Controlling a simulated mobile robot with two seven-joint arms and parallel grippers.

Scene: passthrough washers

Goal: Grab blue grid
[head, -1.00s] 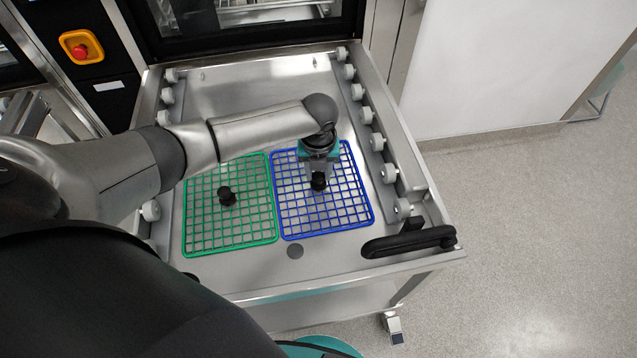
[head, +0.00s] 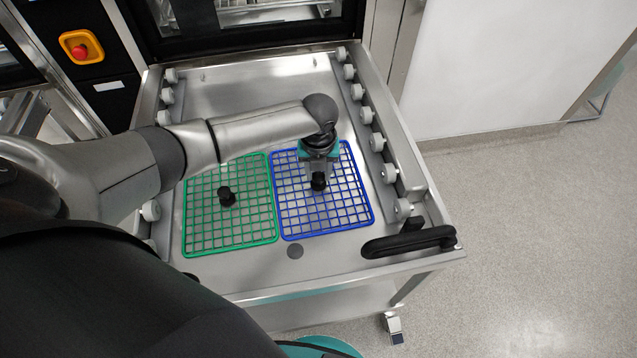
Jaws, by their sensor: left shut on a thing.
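The blue grid (head: 345,212) lies flat on the right part of the steel cart top, with a black knob (head: 319,181) at its middle. My left gripper (head: 319,174) comes down over the grid from above and is shut on the black knob. The gripper's body hides part of the grid's far half. No gap shows between the grid and the cart top. My right gripper is not in view.
A green grid (head: 231,228) with its own black knob lies close at the left. The steel cart (head: 260,85) has white rollers along both sides and a black handle (head: 409,242) at front right. A washer opening (head: 250,20) stands behind.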

